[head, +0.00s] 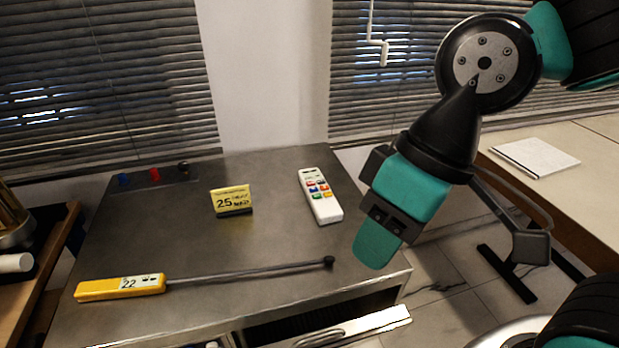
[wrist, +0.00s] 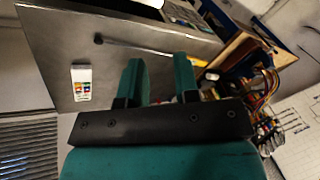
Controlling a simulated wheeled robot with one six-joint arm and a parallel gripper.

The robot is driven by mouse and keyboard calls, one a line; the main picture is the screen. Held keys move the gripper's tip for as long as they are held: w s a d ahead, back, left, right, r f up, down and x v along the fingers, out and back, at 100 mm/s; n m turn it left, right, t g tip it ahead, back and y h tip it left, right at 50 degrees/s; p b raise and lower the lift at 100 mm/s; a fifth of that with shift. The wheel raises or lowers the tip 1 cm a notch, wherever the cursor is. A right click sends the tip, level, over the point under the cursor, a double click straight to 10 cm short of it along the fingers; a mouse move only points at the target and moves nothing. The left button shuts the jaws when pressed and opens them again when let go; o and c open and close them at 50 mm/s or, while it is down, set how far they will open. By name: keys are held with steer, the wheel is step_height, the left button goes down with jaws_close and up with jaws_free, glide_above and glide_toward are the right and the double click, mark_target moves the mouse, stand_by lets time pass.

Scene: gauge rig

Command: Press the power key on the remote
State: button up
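The white remote (head: 320,197) lies on the grey metal cabinet top, toward its right side, with several coloured keys on its upper half. Which key is the power key is too small to tell. The remote also shows at the left in the wrist view (wrist: 82,84), clear of my fingers. My gripper (head: 376,248) hangs to the right of and nearer than the remote, by the cabinet's right front corner. In the wrist view my gripper (wrist: 159,80) has its two teal fingers apart with nothing held between them.
A yellow meter (head: 121,287) with a long thin probe lies across the front of the cabinet top (head: 255,260). A yellow sign (head: 231,200) stands left of the remote. Small coloured pieces sit at the back left. A drawer front (head: 345,325) juts out below.

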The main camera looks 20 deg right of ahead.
jaws_close()
stand_by(1.4)
